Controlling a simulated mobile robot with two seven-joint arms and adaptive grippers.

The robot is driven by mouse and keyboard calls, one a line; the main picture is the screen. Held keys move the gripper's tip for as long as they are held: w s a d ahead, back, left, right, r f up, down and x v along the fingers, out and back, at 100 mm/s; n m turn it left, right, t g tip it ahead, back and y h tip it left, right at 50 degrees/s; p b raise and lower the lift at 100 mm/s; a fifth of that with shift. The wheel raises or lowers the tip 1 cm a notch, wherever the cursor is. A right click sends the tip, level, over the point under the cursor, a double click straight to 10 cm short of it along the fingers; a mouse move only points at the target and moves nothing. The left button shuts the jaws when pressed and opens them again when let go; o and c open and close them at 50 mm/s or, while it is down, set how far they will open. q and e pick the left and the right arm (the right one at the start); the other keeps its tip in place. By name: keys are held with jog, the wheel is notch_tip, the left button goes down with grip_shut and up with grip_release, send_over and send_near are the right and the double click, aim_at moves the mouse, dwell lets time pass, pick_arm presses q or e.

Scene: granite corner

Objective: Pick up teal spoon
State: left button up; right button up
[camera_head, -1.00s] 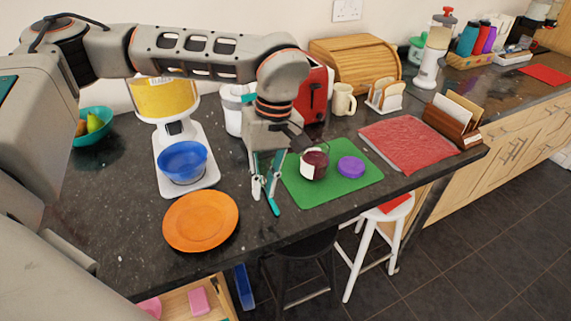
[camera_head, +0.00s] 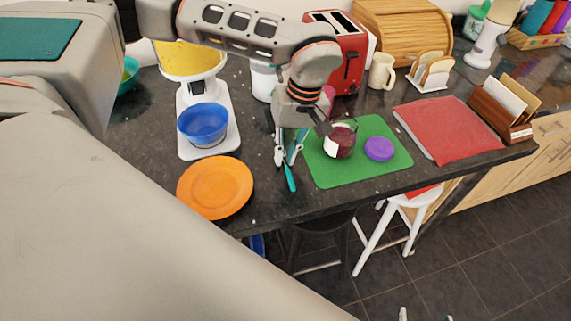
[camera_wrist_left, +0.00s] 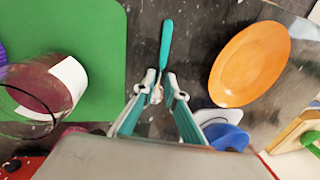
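The teal spoon (camera_head: 291,178) lies on the dark counter between the orange plate and the green board. In the left wrist view its teal handle (camera_wrist_left: 166,44) points away from my gripper. My left gripper (camera_head: 286,160) is low over the spoon, fingers pointing down. In the left wrist view its fingertips (camera_wrist_left: 161,80) are a little apart, one on each side of the spoon's neck. A narrow gap seems to show between them and the spoon; contact is unclear. The spoon's far end is partly hidden by the fingers. Two pale tips of my right gripper (camera_head: 426,316) show apart at the bottom edge.
A green board (camera_head: 335,177) with a dark red jar (camera_head: 340,141) and purple lid (camera_head: 379,149) is close right of my left gripper. An orange plate (camera_head: 215,188) is left. A scale with a blue bowl (camera_head: 203,123) stands behind it. The counter's front edge is near.

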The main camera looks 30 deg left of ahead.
pick_arm(q)
jog(key=shift+f, duration=0.3)
jog(key=c, duration=0.3)
grip_shut()
jog(key=shift+r, duration=0.1)
